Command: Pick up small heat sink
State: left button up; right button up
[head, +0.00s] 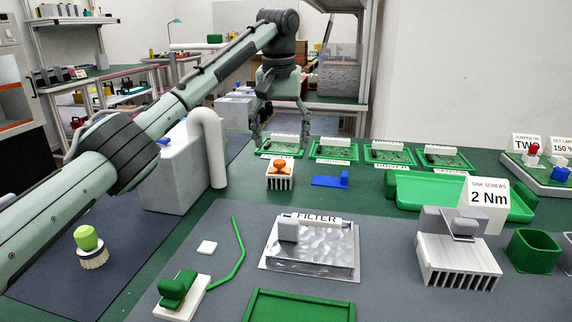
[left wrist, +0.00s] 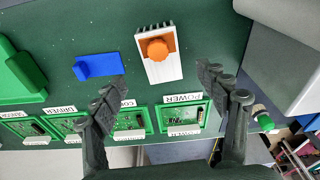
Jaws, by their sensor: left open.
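The small heat sink (head: 279,182) is a white finned block with an orange knob on top. It stands on the green bench in front of the board labelled POWER. In the left wrist view the small heat sink (left wrist: 164,70) lies upper middle, beyond and between the fingertips. My left gripper (head: 281,137) is open and empty, pointing down above the row of green-framed boards, behind the heat sink. Its spread fingers (left wrist: 163,80) also show in the left wrist view, apart from the heat sink. My right gripper is not in view.
A blue piece (head: 330,181) lies right of the small heat sink. Green-framed boards (head: 333,150) line the bench's back. A grey box (head: 173,175) with a white pipe (head: 207,147) stands left. A larger finned heat sink (head: 455,262) and a FILTER plate (head: 312,268) are nearer.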

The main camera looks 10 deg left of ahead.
aim_at(280, 162)
pick_arm(q)
jog(key=f, duration=0.6)
jog(key=shift+w+a+f, duration=0.15)
jog(key=shift+w+f, duration=0.05)
jog(key=shift+w, duration=0.1)
jog(key=shift+f, duration=0.35)
jog(key=shift+w+f, duration=0.1)
jog(key=shift+c, duration=0.8)
jog(key=c, duration=1.2)
jog(key=shift+c, duration=0.8)
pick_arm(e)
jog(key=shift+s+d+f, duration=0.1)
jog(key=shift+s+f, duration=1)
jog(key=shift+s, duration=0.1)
